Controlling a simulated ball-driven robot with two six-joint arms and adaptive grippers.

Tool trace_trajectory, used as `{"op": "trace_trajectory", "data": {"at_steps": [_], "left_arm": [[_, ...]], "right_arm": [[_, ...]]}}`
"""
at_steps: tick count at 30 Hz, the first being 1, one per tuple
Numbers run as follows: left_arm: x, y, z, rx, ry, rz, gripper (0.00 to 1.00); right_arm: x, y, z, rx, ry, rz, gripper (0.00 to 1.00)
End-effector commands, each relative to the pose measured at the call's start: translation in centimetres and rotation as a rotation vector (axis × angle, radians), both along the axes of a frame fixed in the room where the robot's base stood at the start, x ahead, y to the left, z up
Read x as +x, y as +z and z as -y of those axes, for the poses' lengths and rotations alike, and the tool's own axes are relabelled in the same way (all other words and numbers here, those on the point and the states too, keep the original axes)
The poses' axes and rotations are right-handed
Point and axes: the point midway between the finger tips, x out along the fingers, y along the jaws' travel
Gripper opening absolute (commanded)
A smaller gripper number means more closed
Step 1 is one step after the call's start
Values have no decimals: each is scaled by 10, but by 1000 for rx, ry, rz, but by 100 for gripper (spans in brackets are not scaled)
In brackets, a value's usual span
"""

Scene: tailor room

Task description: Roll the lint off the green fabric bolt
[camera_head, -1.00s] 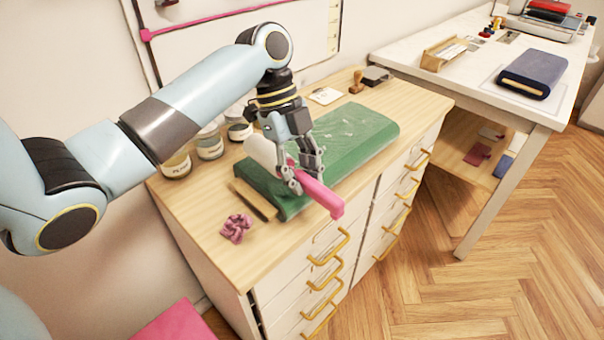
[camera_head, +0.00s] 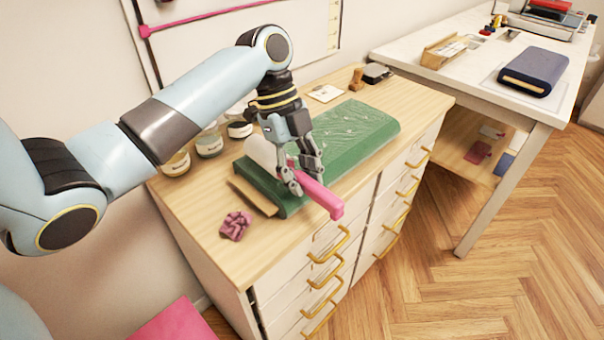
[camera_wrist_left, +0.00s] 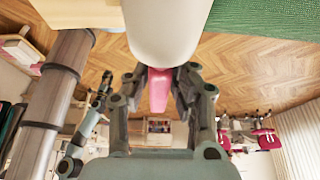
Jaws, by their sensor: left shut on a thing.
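The green fabric bolt (camera_head: 352,138) lies flat on the wooden top of a drawer cabinet, with pale lint strands on its upper face. My left gripper (camera_head: 302,182) is shut on the pink handle of the lint roller (camera_head: 322,198). The roller's white cylinder (camera_head: 262,152) is over the left part of the bolt, partly hidden by the gripper. I cannot tell whether it touches the cloth. In the left wrist view the white cylinder (camera_wrist_left: 165,28) fills the top middle, with green cloth (camera_wrist_left: 270,15) at the right. My right gripper is not in view.
Several jars (camera_head: 209,142) stand behind the bolt at the left. A crumpled pink cloth (camera_head: 236,225) lies near the front left. A wooden stamp (camera_head: 357,80) and a dark pad (camera_head: 377,73) sit at the back. A white table (camera_head: 480,65) with a blue bolt (camera_head: 534,71) stands at the right.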

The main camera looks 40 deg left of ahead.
Motion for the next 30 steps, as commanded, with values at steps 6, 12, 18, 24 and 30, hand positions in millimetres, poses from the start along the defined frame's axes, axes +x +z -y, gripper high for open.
{"op": "trace_trajectory", "data": {"at_steps": [6, 12, 18, 24, 30], "left_arm": [[0, -5, 0, 0, 0, 0, 0], [0, -9, 0, 0, -1, 0, 0], [0, -13, 0, 0, -1, 0, 0], [0, -17, 0, -1, -1, -1, 0], [0, -18, 0, -1, -1, 0, 0]], "right_arm": [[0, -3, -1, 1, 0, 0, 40], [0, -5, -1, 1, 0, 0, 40], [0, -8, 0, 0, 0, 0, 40], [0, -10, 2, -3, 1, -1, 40], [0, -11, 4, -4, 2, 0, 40]]}}
